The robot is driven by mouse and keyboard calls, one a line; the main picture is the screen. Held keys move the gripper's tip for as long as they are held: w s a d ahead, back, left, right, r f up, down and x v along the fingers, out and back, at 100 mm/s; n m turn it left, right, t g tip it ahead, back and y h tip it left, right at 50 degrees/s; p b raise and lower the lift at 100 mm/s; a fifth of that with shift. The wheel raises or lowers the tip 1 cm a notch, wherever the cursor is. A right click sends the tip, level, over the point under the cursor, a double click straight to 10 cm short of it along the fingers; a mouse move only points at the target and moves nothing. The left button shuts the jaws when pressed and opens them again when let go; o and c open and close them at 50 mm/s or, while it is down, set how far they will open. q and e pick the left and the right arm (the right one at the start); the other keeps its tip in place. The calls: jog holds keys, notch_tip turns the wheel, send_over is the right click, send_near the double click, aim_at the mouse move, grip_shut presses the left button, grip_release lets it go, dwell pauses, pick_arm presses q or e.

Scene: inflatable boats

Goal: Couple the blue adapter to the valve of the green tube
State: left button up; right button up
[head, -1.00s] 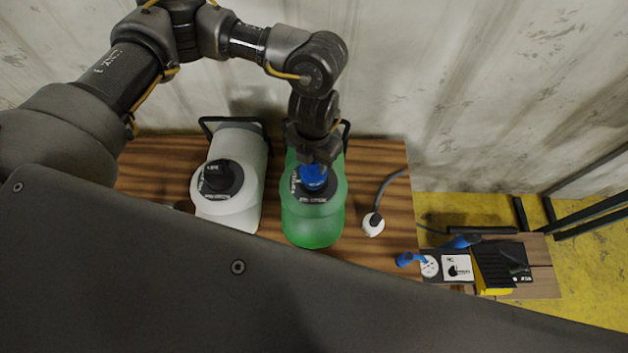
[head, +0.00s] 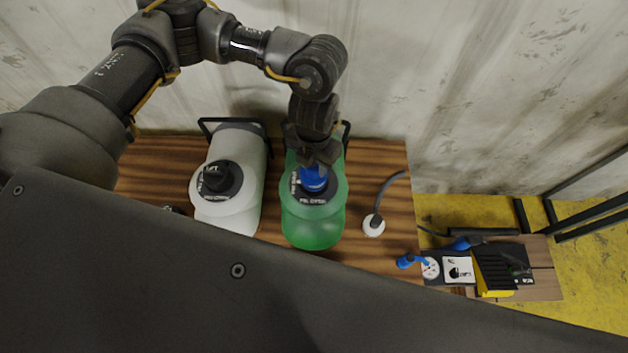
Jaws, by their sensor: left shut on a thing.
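The green tube (head: 314,229) lies on the wooden table, with a dark round valve plate (head: 318,198) on its top. The blue adapter (head: 313,180) is at the middle of that plate, over the valve. My left gripper (head: 314,164) comes down from above and is shut on the blue adapter. The gripper and adapter hide the valve itself, so I cannot tell whether the adapter is seated on it or just above. My right gripper does not show.
A white tube (head: 232,207) with its own dark valve lies just left of the green one. A white disc with a grey hose (head: 373,225) is to the right. A gauge (head: 430,267) and a lower shelf (head: 541,277) are further right.

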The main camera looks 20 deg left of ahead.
pick_arm(q)
jog(key=shift+f+b, duration=0.7)
jog(key=shift+f, duration=0.15)
dwell(0.6)
jog(key=shift+f+m+b, duration=0.2)
jog(key=shift+m+b, duration=0.4)
jog(key=shift+b, duration=0.1)
jog(key=shift+m+b, duration=0.7)
jog(key=shift+m, duration=0.2)
jog(key=shift+r+m, duration=0.2)
jog(key=shift+m, duration=0.3)
